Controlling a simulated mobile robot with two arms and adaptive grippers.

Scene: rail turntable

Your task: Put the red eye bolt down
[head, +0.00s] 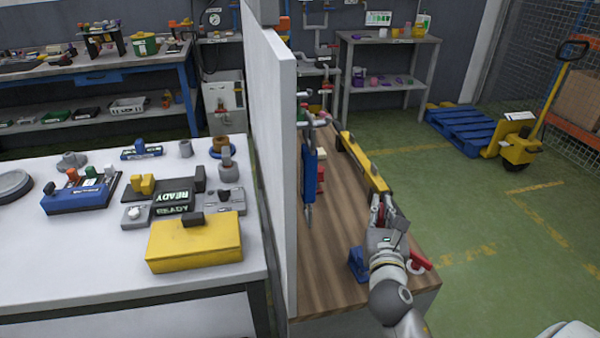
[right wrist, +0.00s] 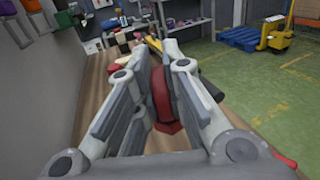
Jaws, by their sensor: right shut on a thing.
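My right gripper (head: 382,208) reaches in over the right part of the wooden bench (head: 345,222). In the right wrist view its two fingers (right wrist: 158,75) are closed on a dark red upright piece, the red eye bolt (right wrist: 164,108). Its lower part shows between the fingers; much of it is hidden by them. I cannot tell whether its lower end touches the bench. In the head view the gripper hides most of it. My left gripper is in neither view.
A yellow bar (head: 362,162) lies on the bench just beyond the gripper. A blue piece (head: 358,264) and a red-handled item (head: 420,260) are beside my wrist. A white partition (head: 275,150) bounds the bench on the left. Green floor lies right.

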